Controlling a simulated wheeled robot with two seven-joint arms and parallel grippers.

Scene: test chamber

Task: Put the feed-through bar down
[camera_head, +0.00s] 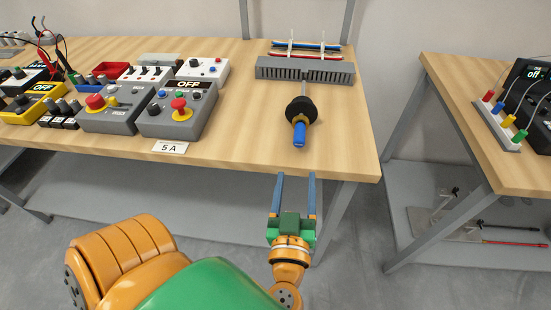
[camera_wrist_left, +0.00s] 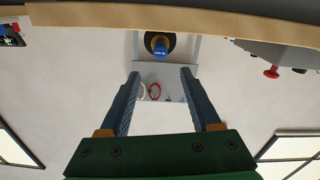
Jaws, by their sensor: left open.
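The feed-through bar (camera_head: 300,112) is at the right part of the near table, with a blue tip towards me, a tan ring, a thick black collar and a thin rod running back towards a grey slotted block. Whether it touches the table under the collar I cannot tell. In the left wrist view its blue end and black collar (camera_wrist_left: 160,44) face me, beyond the fingertips. My left gripper (camera_head: 295,176) is open and empty, just off the table's front edge, in front of the bar and apart from it. My right gripper is in neither view.
The grey slotted block (camera_head: 305,69) stands behind the bar. Control boxes with red knobs, one marked OFF (camera_head: 182,108), stand to the left, with a "5 A" label (camera_head: 171,147) at the edge. Bare table (camera_head: 250,120) lies between. A second table (camera_head: 455,110) stands right, across a gap.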

